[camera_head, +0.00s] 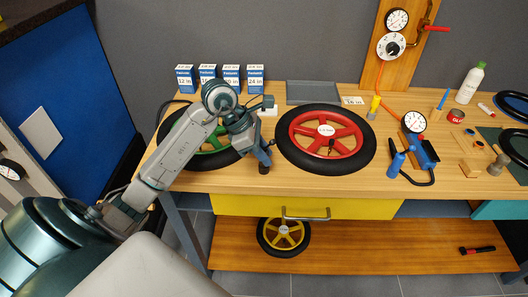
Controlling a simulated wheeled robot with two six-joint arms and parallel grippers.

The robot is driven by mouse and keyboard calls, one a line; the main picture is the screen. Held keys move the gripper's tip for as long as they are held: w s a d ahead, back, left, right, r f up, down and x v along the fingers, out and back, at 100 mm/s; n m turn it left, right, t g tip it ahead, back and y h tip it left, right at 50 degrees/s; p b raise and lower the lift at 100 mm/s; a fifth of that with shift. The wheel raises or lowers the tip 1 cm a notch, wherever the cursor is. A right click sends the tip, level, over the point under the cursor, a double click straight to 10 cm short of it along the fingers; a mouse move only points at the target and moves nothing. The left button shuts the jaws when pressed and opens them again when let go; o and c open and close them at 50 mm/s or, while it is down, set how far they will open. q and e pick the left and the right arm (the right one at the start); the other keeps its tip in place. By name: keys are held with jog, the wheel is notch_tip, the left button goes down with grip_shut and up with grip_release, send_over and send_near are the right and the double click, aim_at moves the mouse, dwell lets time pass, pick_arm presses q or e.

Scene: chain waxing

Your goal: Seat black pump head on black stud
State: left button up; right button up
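My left gripper (264,135) hangs over the right side of the green-spoked wheel (212,158), left of the red wheel. A dark blue and black part (263,158) shows at its lower end; I cannot tell whether this is a finger or something held. The red-spoked wheel (303,124) lies flat with a black tyre, and a small upright black stud (331,145) stands on its lower right. I cannot pick out a black pump head for certain. My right gripper is not in view.
Blue boxes (255,78) and a grey tray (310,93) stand behind the wheels. Gauges (391,46) hang on a wooden board. A white bottle (470,83), a red tin (456,115) and wooden blocks (470,168) are at right. Bare bench shows between red wheel and pump.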

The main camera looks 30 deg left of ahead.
pick_arm(q)
jog(key=o, duration=0.5)
jog(key=shift+a+r, duration=0.2)
jog(key=shift+r, duration=0.05)
jog(key=shift+b+v, duration=1.35)
jog(key=shift+v, duration=3.8)
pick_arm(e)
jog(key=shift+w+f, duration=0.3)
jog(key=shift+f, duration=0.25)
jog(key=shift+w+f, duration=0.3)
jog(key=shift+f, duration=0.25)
pick_arm(q)
jog(key=shift+s+d, duration=0.1)
jog(key=shift+d, duration=0.05)
